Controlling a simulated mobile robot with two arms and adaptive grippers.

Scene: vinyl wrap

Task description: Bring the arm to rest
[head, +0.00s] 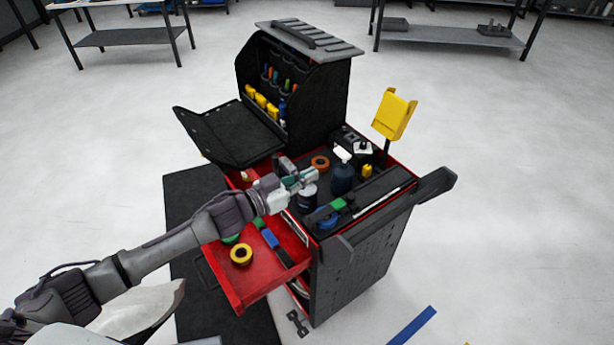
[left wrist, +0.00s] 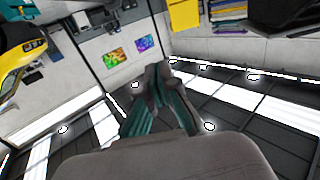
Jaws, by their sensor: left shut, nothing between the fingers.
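My left arm reaches in from the left in the head view. Its gripper (head: 304,177) is over the near left edge of the tool cart's top (head: 322,232), beside a dark cup-like container. The fingers are closed with nothing held. In the left wrist view the teal-padded fingers (left wrist: 158,78) come together at their tips, with empty space around them. I cannot tell from the head view how high the gripper is above the cart top. My right gripper does not show in either view.
A red drawer (head: 222,278) stands open, with yellow tape (head: 241,255) inside. A dark spray bottle (head: 342,178) and an orange tape roll (head: 320,163) are on the cart top. A black tool cabinet (head: 320,95) rises behind. The floor on the right is mostly clear.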

